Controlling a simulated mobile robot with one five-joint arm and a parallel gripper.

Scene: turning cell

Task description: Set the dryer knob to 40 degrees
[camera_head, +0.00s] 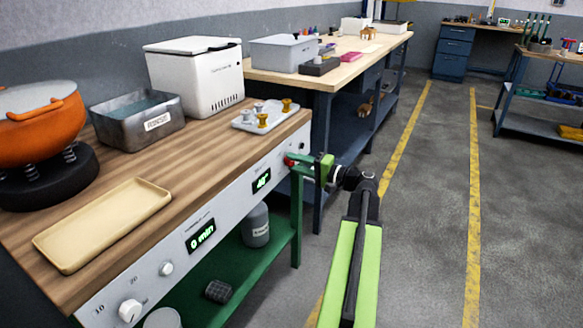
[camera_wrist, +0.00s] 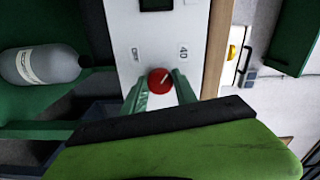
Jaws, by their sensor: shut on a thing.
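The red dryer knob (camera_head: 289,160) is at the right end of the white front panel of the bench. In the wrist view the red knob (camera_wrist: 160,79) carries a pale pointer line, tilted up and right toward the printed 40. Another printed label (camera_wrist: 135,53), too small to read surely, is at upper left of the knob. My gripper (camera_wrist: 161,88) is shut on the knob, one green finger on each side. In the head view my gripper (camera_head: 297,165) reaches the panel from the right. The lit green display (camera_head: 262,180) beside the knob appears to read 40.
The wooden bench top (camera_head: 150,165) holds a yellow tray (camera_head: 105,222), a metal bin (camera_head: 138,118), a white box (camera_head: 197,77) and a white tray with brass parts (camera_head: 264,116). A grey bottle (camera_head: 257,226) stands on the green shelf below. The floor at right is open.

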